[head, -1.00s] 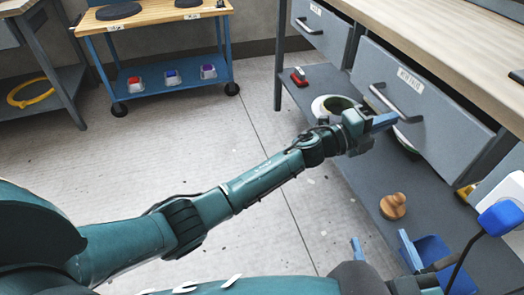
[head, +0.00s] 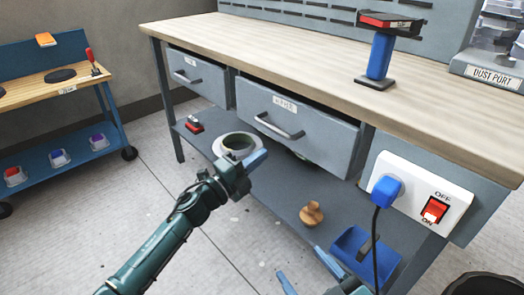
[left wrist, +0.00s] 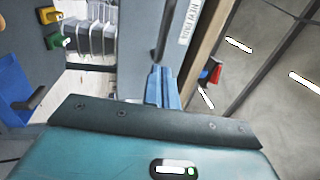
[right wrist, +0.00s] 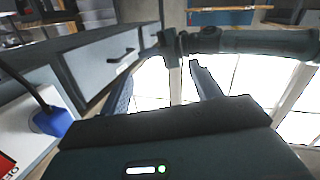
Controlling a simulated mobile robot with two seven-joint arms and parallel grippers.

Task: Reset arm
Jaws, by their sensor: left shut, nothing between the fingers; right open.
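My left gripper (head: 257,159) has its blue fingers closed together with nothing between them. In the head view it overlaps the round white-rimmed roll on the lower shelf, in front of the bench; I cannot tell whether they touch. Its closed fingers also show in the left wrist view (left wrist: 163,88), with a drawer handle beyond. My right gripper (head: 306,272) is low at the bottom of the head view, its two fingers apart and empty, left of the blue dustpan. Its spread fingers also show in the right wrist view (right wrist: 163,88).
The workbench (head: 300,62) has a left drawer (head: 198,80) and a middle drawer (head: 300,130) with handles. On its lower shelf are the roll (head: 226,143), a wooden knob (head: 311,213) and a blue dustpan (head: 376,262). A power switch box (head: 418,195) with a blue plug is at right.

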